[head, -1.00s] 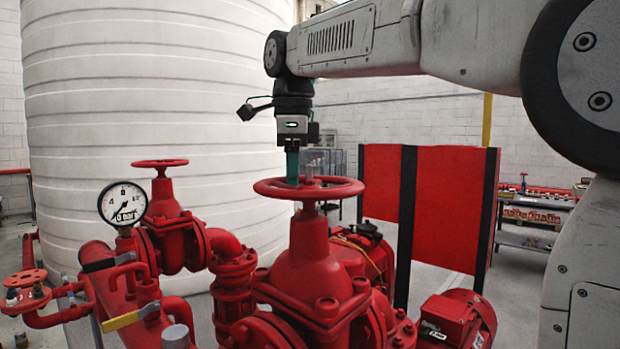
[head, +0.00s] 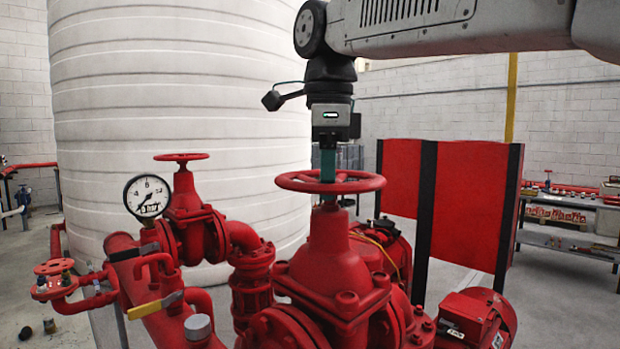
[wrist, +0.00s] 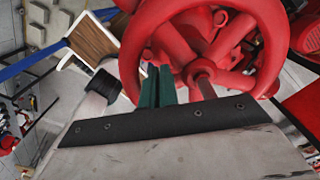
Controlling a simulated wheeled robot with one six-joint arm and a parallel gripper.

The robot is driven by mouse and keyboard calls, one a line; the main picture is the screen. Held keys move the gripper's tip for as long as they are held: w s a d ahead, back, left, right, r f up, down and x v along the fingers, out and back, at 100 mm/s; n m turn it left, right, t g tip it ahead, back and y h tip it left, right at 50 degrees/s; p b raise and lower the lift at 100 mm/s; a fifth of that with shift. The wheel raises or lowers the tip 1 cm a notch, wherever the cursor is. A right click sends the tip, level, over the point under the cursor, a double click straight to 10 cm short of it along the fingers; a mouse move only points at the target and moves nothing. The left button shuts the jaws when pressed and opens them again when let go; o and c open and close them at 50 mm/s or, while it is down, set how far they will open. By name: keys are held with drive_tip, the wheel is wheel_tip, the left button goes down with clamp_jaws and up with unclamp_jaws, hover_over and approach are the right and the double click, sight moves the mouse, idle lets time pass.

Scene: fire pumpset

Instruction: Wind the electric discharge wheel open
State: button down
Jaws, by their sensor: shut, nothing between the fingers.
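The near red handwheel (head: 293,182) lies flat on top of its large red valve (head: 329,236). My gripper (head: 328,168) points straight down at it, with its green fingers together and nothing between them. In the head view the fingers overlap the wheel's middle and hide its hub. In the wrist view the wheel's rim (wrist: 130,62) and spokes show close up. The shut fingers (wrist: 157,85) lie over the opening between rim and hub, apart from the spindle (wrist: 204,85). Whether they touch the rim or a spoke I cannot tell.
A second, smaller red handwheel (head: 181,157) stands behind on the left, near a pressure gauge (head: 147,196). A white tank (head: 180,80) fills the left background. A red panel with black posts (head: 466,205) stands to the right.

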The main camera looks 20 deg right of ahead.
sight(343, 172)
drive_tip(key=d, duration=0.5)
drive_tip(key=w+d, duration=0.2)
drive_tip(key=w, duration=0.4)
drive_tip(key=shift+w+a, duration=0.3)
drive_tip(key=shift+a, duration=0.1)
drive_tip(key=shift+w+a, duration=0.55)
drive_tip(key=shift+a, duration=0.25)
drive_tip(key=shift+w+a, duration=0.5)
drive_tip(key=shift+a, duration=0.25)
drive_tip(key=shift+s+d, duration=0.15)
drive_tip(key=shift+d, duration=0.35)
drive_tip(key=shift+r, duration=0.15)
wheel_tip(343, 172, up, 8)
